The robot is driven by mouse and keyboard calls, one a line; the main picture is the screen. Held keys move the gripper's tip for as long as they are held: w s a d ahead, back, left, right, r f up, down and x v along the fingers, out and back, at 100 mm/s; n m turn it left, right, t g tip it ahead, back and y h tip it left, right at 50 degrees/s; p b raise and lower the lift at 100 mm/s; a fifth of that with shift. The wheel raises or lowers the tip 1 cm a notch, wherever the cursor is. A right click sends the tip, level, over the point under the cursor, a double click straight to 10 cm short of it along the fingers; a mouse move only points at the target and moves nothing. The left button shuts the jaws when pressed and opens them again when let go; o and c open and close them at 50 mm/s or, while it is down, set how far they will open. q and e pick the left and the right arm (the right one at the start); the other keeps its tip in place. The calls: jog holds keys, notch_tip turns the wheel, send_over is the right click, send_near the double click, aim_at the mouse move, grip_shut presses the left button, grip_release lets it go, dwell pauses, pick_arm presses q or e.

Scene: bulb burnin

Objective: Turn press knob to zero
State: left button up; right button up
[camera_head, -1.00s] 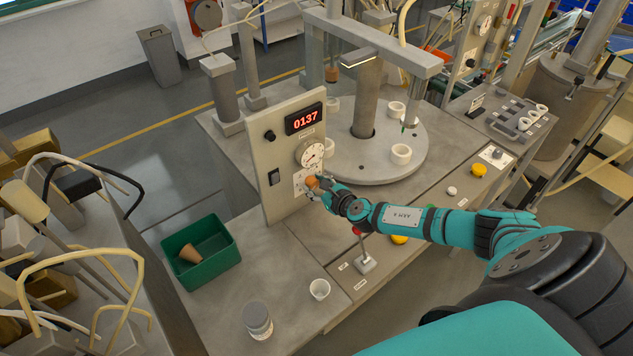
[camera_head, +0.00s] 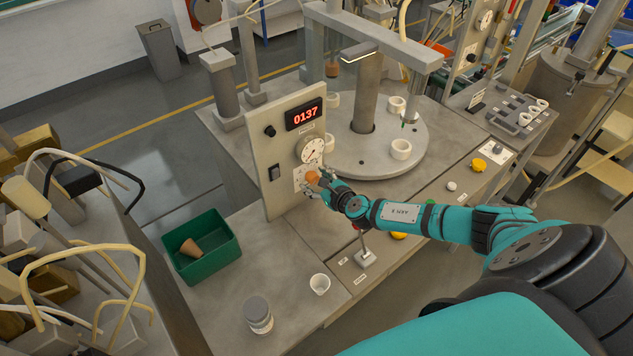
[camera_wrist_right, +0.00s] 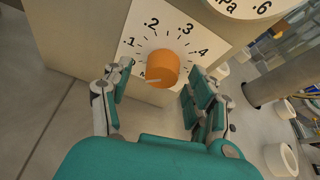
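The press knob is an orange round knob (camera_wrist_right: 162,67) on a white dial plate (camera_wrist_right: 140,32) marked .1 to .4 in the right wrist view. A pale mark on the knob points to the lower left; the scale there is partly hidden. In the head view the knob (camera_head: 312,179) sits low on the upright panel (camera_head: 272,190). My right gripper (camera_wrist_right: 154,97) is open, with one finger on each side of the knob and visible gaps between. It also shows at the knob in the head view (camera_head: 318,188). My left gripper is not in view.
The panel has a red display (camera_head: 304,115) reading 0137 and a round gauge (camera_head: 312,149). A green bin (camera_head: 222,262) stands left on the bench, with a white cup (camera_head: 320,284) and a lidded jar (camera_head: 257,312) in front. A small lever (camera_head: 364,256) stands below my arm.

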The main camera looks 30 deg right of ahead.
jog(key=shift+s+r, duration=0.1)
jog(key=v, duration=1.1)
jog(key=shift+s, duration=0.35)
